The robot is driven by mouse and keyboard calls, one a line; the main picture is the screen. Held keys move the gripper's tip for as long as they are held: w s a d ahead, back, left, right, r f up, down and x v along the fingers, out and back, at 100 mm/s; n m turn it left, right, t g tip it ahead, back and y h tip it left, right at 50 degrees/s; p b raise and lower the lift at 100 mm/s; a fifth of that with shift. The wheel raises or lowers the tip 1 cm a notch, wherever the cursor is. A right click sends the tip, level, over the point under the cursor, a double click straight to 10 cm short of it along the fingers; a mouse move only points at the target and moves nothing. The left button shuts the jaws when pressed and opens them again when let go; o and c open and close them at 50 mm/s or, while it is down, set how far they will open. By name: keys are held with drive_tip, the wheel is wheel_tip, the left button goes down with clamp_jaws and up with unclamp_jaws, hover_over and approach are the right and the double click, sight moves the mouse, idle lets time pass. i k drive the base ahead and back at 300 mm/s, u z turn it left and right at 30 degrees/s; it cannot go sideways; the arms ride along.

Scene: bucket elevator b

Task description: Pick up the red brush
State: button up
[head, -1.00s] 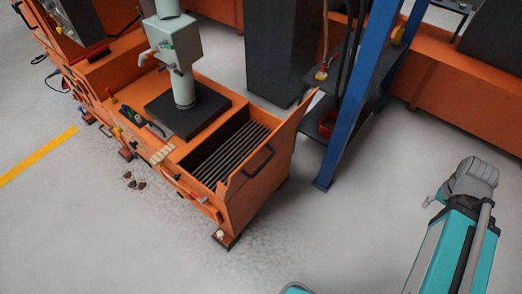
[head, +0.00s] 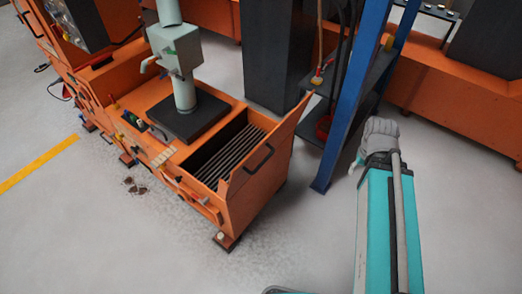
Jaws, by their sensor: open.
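I cannot make out a red brush for certain. A small red item (head: 114,105) stands on the orange machine's ledge at the left, among small tools; it is too small to identify. A larger red object (head: 322,127) sits low on the dark shelf behind the blue post, partly hidden by it. My teal and grey arm (head: 376,225) rises at the lower right, over the open floor and apart from both red items. My gripper's fingers do not show.
The orange machine (head: 250,190) has an open slatted bay and a raised side panel. The blue post (head: 340,110) stands between it and my arm. Small dark debris (head: 134,187) lies on the floor. Grey floor is clear in front and at the right.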

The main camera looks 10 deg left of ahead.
sight(98, 61)
drive_tip(key=u, duration=0.75)
drive_tip(key=i, duration=0.6)
drive_tip(key=z, duration=0.1)
drive_tip(key=k, duration=0.55)
drive_tip(key=u, duration=0.1)
